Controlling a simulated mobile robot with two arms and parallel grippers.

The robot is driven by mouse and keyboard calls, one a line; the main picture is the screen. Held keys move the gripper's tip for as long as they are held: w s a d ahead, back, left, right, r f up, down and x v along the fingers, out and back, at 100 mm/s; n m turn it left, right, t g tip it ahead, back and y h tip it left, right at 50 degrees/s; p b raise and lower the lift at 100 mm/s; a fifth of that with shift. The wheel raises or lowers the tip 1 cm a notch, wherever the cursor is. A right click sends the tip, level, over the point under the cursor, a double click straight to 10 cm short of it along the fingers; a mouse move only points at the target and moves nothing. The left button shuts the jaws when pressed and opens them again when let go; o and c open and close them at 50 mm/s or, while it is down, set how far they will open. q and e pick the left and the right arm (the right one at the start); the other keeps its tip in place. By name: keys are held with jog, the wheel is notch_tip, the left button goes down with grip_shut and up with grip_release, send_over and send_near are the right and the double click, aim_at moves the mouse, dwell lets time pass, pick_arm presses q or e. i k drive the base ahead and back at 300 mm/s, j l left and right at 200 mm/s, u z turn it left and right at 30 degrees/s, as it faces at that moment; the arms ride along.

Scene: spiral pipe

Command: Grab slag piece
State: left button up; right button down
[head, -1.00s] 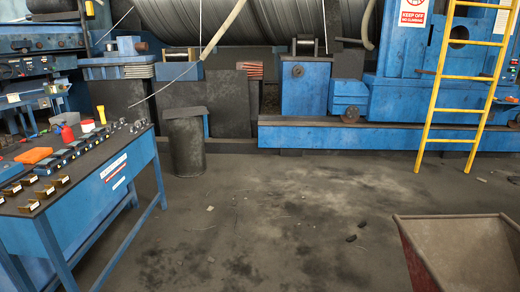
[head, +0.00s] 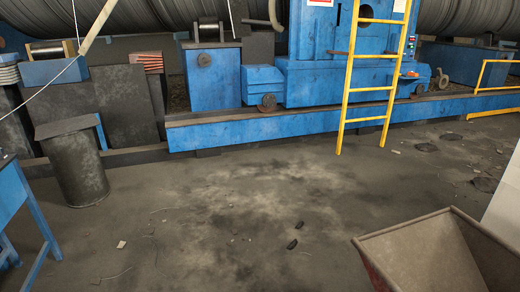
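Two small dark pieces that look like slag lie on the dirty floor in the head view, left of the metal bin. One slag piece (head: 292,244) is nearer the bin, and the other slag piece (head: 299,225) lies just beyond it. A small pale fragment (head: 121,244) lies farther left on the floor. Neither of my grippers shows in the head view.
An open bin (head: 400,236) with sloped walls stands at the lower right. A dark lidded barrel (head: 80,170) stands at the left, near a blue table's leg (head: 38,215). A yellow ladder (head: 346,95) leans on the blue machine (head: 325,125).

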aim_at(292, 245)
jog(key=i+j+z, duration=0.1)
jog(key=i+z, duration=0.2)
jog(key=i+j+z, duration=0.3)
jog(key=i+l+u, duration=0.15)
jog(key=i, duration=1.05)
